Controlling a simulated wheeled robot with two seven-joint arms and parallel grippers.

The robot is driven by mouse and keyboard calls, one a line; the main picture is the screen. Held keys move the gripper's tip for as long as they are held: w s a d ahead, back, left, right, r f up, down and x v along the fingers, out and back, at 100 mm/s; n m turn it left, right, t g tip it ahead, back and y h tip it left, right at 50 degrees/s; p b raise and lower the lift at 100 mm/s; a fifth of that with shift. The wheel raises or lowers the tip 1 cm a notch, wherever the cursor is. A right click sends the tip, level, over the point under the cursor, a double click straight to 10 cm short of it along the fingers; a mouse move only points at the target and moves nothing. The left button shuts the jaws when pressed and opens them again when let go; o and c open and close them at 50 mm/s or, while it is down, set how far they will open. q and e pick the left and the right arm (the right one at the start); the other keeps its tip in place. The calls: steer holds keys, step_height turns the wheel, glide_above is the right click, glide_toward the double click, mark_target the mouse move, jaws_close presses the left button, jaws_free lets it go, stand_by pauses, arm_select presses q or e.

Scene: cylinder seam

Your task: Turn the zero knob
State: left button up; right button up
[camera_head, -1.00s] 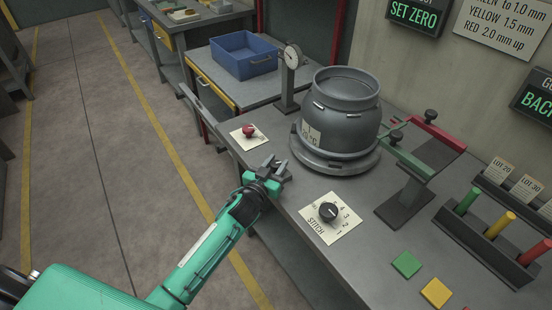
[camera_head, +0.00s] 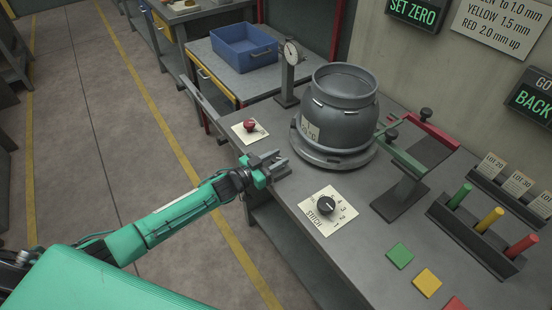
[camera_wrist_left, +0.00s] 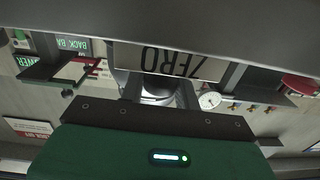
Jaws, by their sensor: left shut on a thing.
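The zero knob's plate (camera_wrist_left: 172,62) shows in the left wrist view, with the word ZERO upside down. My left gripper (camera_head: 274,163) is at the front edge of the grey bench, between the red button and the STITCH dial in the head view. In the left wrist view my left gripper (camera_wrist_left: 160,90) has its fingers right at the plate, shut on the knob. The knob itself is mostly hidden by the gripper, and its turn cannot be read. A dial gauge (camera_head: 291,50) stands on a post behind. The wall display (camera_head: 412,12) reads SET ZERO. My right gripper is not in view.
A red button (camera_head: 249,125) and the STITCH dial (camera_head: 326,205) lie on either side. A blue bin (camera_head: 246,47) is farther back. The floor left of the bench is clear.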

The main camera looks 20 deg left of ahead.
arm_select(q)
steer(key=o, duration=0.9)
steer(key=b+v, duration=0.2)
steer(key=v, duration=1.1)
steer(key=shift+s+a, duration=0.3)
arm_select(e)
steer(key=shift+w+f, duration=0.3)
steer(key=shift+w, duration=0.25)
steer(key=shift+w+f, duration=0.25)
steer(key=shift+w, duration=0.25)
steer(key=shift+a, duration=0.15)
